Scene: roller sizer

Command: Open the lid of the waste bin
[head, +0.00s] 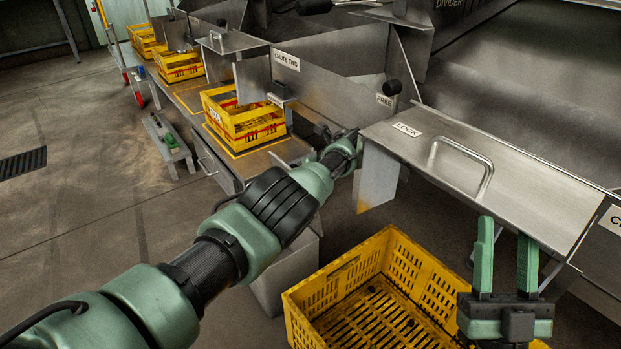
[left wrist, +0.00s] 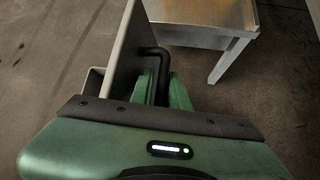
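The waste bin is a grey box (head: 280,285), partly hidden behind my left forearm in the head view. In the left wrist view a thin grey panel that looks like its lid (left wrist: 122,50) stands steeply tilted, nearly edge-on, with a bit of the bin (left wrist: 92,82) to its left. A dark bar handle (left wrist: 152,53) comes off the panel and runs down between the fingers of my left gripper (left wrist: 162,80), which look closed around it. In the head view the left fingertips are hard to make out. My right gripper (head: 506,235) is open and empty, fingers wide apart.
A yellow crate (head: 335,268) stands on the floor between my arms. A metal cover with a handle, marked LOCK (head: 515,178), is above it at right. A bench (head: 262,158) with yellow crates, one here (head: 245,122), runs back left. The floor at left is mostly clear.

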